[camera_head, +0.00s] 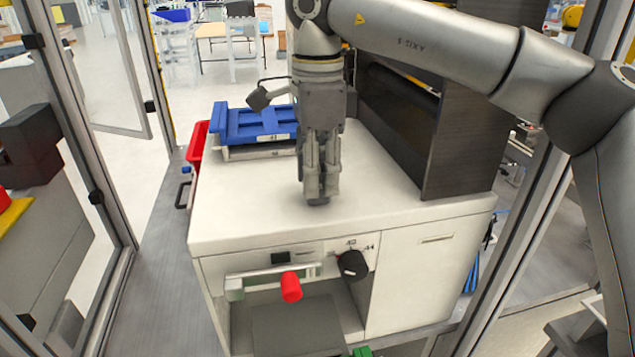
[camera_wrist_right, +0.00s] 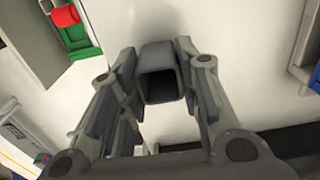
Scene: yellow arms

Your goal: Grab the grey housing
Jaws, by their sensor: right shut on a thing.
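The grey housing (camera_wrist_right: 160,88) is a dark grey, hollow, square-ended piece in the right wrist view. It sits between the two fingers of my right gripper (camera_wrist_right: 162,85), which is shut on it. In the head view my right gripper (camera_head: 320,190) points down over the white cabinet top (camera_head: 250,205). The housing is mostly hidden by the fingers there, with only a dark lower end showing. I cannot tell whether it touches the top. My left gripper is not in view.
A blue tray (camera_head: 255,122) lies at the back left of the cabinet top. A dark upright panel (camera_head: 465,140) stands on the right. A red knob (camera_head: 290,287) and a black knob (camera_head: 352,264) stick out in front. The left of the top is clear.

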